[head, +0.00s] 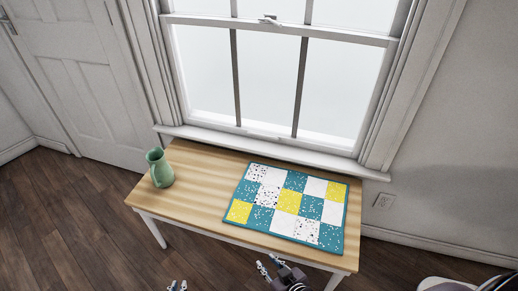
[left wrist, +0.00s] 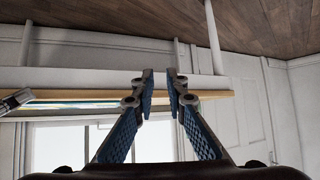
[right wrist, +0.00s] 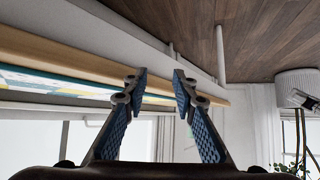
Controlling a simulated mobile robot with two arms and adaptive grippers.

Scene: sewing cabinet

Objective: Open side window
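The sash window (head: 265,75) stands behind the table in the head view. Its lower sash's bottom rail (head: 268,134) sits down near the sill (head: 250,141), so it looks shut. A small latch (head: 269,18) is on the meeting rail. My left gripper (head: 177,286) is at the bottom edge of the head view, with a gap between its fingertips (left wrist: 160,80), empty. My right gripper (head: 268,264) is in front of the table's front edge. Its fingertips (right wrist: 159,80) are apart and empty. Both grippers are well away from the window.
A wooden table (head: 200,205) stands between me and the window. A patchwork mat (head: 289,204) lies on its right part and a green pitcher (head: 159,168) stands at its left end. A white door (head: 80,75) is at left. A white round object (head: 445,285) is at lower right.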

